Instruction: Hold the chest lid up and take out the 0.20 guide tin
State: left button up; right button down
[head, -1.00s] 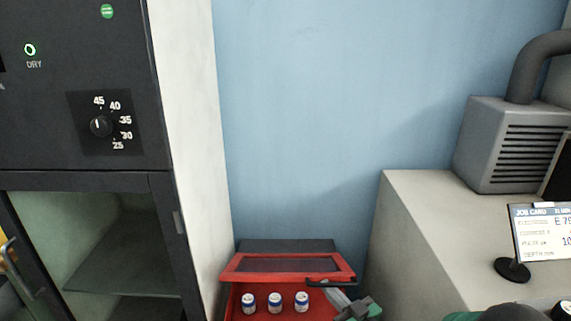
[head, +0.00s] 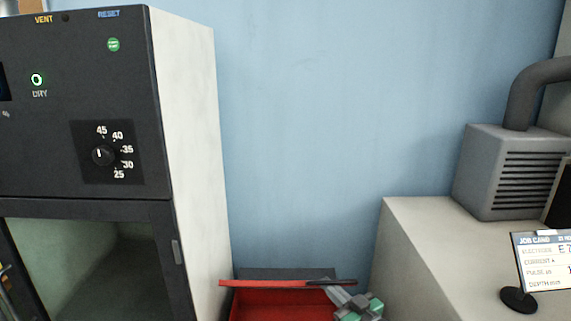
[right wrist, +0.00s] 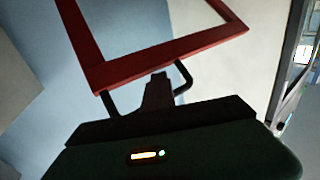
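The red chest (head: 285,307) stands at the bottom of the head view, cut off by the frame edge. Its lid (head: 262,284) is raised and seen nearly edge-on as a thin red bar, with a black handle (head: 345,282) at its right. My right gripper (head: 335,291) is at this handle. In the right wrist view, the lid's red frame (right wrist: 150,60) fills the top and the gripper (right wrist: 158,82) is closed around the middle of the black handle (right wrist: 186,78). No tin shows now, the 0.20 guide tin included. My left gripper is not in view.
A dark drying cabinet (head: 95,110) with a pale side wall stands close on the left. On the right are a pale bench block (head: 440,235), a grey vented box (head: 500,165) and a job card (head: 540,262) on a stand. Blue wall lies behind the chest.

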jog(key=shift+w+r, duration=1.1)
jog(key=shift+w, duration=0.25)
jog(key=shift+w+r, duration=1.05)
jog(key=shift+w, duration=0.25)
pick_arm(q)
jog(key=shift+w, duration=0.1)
pick_arm(e)
jog(key=shift+w+r, duration=0.4)
jog(key=shift+w, duration=0.25)
jog(key=shift+w+r, duration=0.35)
jog(key=shift+w, duration=0.35)
jog(key=shift+w+r, duration=0.4)
jog(key=shift+w, duration=0.25)
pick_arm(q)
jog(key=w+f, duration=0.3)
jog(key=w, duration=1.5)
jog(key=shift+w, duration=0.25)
pick_arm(e)
jog(key=shift+r, duration=0.1)
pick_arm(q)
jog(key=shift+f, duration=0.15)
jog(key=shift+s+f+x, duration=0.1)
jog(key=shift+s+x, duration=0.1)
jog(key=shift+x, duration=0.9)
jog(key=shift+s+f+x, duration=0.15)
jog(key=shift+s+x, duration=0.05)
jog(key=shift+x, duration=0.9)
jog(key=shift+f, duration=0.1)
